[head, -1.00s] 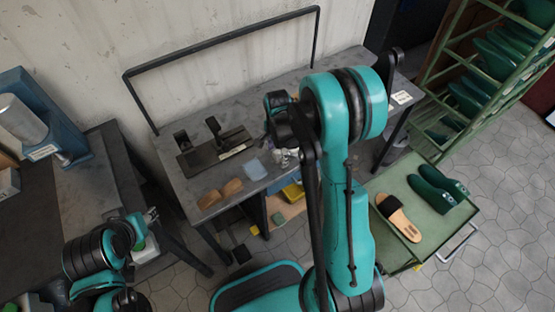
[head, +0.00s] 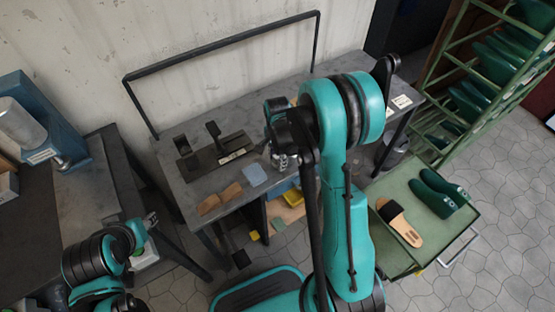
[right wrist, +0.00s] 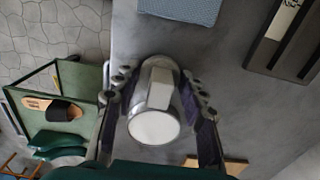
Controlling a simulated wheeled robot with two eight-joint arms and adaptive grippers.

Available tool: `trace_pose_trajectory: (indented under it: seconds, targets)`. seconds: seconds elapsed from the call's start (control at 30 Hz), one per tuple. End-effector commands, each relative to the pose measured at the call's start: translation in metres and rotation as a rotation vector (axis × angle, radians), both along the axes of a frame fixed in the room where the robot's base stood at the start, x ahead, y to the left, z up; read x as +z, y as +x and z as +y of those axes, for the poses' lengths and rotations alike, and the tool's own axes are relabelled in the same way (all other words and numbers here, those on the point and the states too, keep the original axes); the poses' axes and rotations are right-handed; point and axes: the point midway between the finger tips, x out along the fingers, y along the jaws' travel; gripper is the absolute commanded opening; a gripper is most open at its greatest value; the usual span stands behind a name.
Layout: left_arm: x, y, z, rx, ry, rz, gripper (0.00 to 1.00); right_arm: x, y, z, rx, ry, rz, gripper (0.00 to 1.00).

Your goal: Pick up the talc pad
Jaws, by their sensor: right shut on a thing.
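My right gripper (right wrist: 158,108) is shut around a white-and-grey rounded thing, which I take for the talc pad (right wrist: 155,128). Its round white end faces the right wrist camera, with a dark finger on each side. It is over or on the grey bench; I cannot tell whether it touches. In the head view the right gripper (head: 281,159) is small and partly hidden by my arm, at the bench's front edge. My left gripper (head: 150,220) is at the lower left, away from the bench items; its jaw state is unclear.
On the grey bench (head: 225,105) are a blue-grey pad (head: 254,174), tan pieces (head: 220,198) and a dark fixture (head: 215,155). A green cart (head: 398,185) at the right holds a sandal (head: 399,222) and green lasts (head: 438,193). A green rack (head: 440,55) stands behind.

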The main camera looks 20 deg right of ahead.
Motion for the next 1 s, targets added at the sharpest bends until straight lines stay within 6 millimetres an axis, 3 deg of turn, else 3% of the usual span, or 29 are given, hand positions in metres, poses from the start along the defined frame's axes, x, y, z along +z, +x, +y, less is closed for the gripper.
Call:
trace_pose_trajectory:
  seconds: [0.27,0.6,0.8,1.0]
  targets:
    - [0.024,0.0,0.0,0.0,0.0,0.0,0.4,0.045,-0.001,-0.001,-0.001,0.0,0.0,0.13]
    - [0.049,0.0,0.0,0.0,0.0,0.0,0.4,0.088,-0.045,-0.069,-0.006,0.0,0.0,0.13]
    - [0.056,0.0,0.0,0.0,0.0,0.0,0.4,0.103,-0.06,-0.091,-0.003,0.0,0.0,0.13]
    - [0.057,0.0,0.0,0.0,0.0,0.0,0.4,0.106,-0.065,-0.097,0.0,0.0,0.0,0.13]
